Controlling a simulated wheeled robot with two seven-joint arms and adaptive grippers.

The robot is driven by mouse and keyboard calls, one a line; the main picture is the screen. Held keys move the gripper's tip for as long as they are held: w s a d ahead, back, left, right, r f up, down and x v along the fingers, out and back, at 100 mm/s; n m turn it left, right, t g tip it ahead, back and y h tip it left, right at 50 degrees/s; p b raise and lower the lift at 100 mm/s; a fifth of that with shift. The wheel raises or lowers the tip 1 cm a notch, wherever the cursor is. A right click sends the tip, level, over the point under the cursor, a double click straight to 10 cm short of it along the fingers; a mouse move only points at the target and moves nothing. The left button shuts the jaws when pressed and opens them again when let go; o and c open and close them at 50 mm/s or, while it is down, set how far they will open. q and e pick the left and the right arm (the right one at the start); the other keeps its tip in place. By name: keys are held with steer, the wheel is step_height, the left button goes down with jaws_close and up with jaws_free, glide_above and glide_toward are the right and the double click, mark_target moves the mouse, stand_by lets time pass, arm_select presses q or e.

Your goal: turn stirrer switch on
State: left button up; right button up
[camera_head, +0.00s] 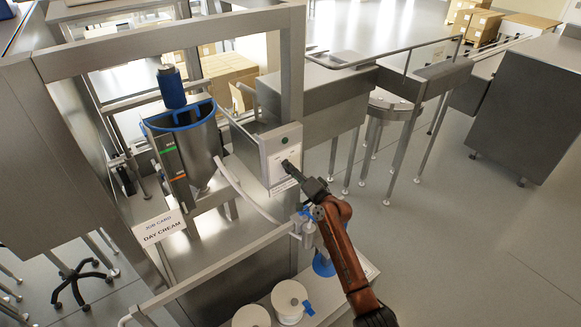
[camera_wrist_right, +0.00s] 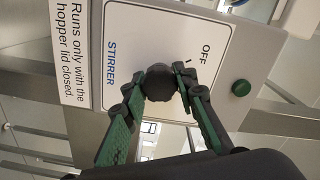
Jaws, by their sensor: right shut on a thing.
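The stirrer switch is a round dark knob (camera_wrist_right: 158,85) on a white plate (camera_wrist_right: 205,32) marked OFF and STIRRER. In the right wrist view my right gripper (camera_wrist_right: 160,88) has its two green-padded fingers closed on opposite sides of the knob. Which way the knob points is hidden or too dark to tell. In the head view my right gripper (camera_head: 289,167) reaches the front of the grey switch box (camera_head: 267,148), covering the knob. My left gripper is not in view.
A label about the hopper lid (camera_wrist_right: 68,50) is beside the plate. The blue-rimmed hopper (camera_head: 203,143) stands left of the box, behind a DAY CREAM card (camera_head: 160,228). White reels (camera_head: 289,297) are below. Open floor (camera_head: 455,230) lies to the right.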

steer(key=shift+m+p, duration=0.9)
steer(key=shift+m, duration=1.1)
steer(key=o, duration=1.2)
steer(key=shift+c, duration=0.2)
steer(key=v, duration=1.2)
